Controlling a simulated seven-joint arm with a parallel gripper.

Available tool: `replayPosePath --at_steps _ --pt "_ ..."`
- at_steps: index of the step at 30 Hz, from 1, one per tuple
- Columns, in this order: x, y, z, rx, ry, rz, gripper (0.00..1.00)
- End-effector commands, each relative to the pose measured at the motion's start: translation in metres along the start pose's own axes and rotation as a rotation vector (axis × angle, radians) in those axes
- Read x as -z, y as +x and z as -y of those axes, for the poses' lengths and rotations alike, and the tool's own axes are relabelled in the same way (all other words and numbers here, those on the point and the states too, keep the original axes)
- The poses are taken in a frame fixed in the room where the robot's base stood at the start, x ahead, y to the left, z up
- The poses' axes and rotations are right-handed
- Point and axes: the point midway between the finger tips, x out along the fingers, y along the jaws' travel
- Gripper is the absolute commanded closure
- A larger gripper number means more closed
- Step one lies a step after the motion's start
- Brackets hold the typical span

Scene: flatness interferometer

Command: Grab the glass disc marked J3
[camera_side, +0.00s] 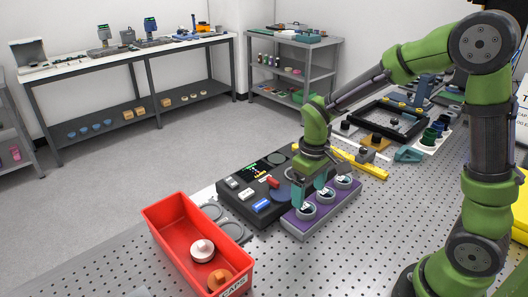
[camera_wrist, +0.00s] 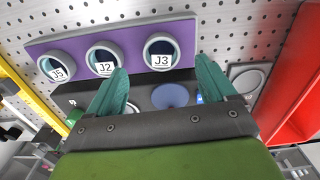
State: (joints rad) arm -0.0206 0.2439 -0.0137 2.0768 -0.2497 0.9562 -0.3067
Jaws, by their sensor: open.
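The glass disc marked J3 (camera_wrist: 161,50) sits in a pale round ring at the right end of the purple holder (camera_wrist: 120,41) in the wrist view. In the side view, J3 (camera_side: 308,211) is at the holder's end nearest the red bin. Discs J2 (camera_wrist: 104,60) and J5 (camera_wrist: 57,68) sit in the same row. My gripper (camera_wrist: 160,64) is open and empty, its teal fingertips to the left and right of J3 in the wrist view. In the side view my gripper (camera_side: 309,187) hangs low over the holder. I cannot tell whether the fingers touch the ring.
A black instrument (camera_side: 254,192) with buttons and a small screen stands against the holder. A red bin (camera_side: 178,244) with a white and an orange cap is at the left. A yellow bar (camera_side: 360,163) lies behind. Perforated table (camera_side: 370,230) is clear in front.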

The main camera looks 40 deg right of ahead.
Motion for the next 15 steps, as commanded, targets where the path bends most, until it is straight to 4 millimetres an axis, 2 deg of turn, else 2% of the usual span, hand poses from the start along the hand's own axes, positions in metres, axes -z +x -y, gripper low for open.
replayPosePath --at_steps 9,15 --pt "0.0 0.044 0.003 0.001 -0.001 0.005 0.16" --pt "0.001 0.05 0.002 0.001 0.0 0.001 0.16"
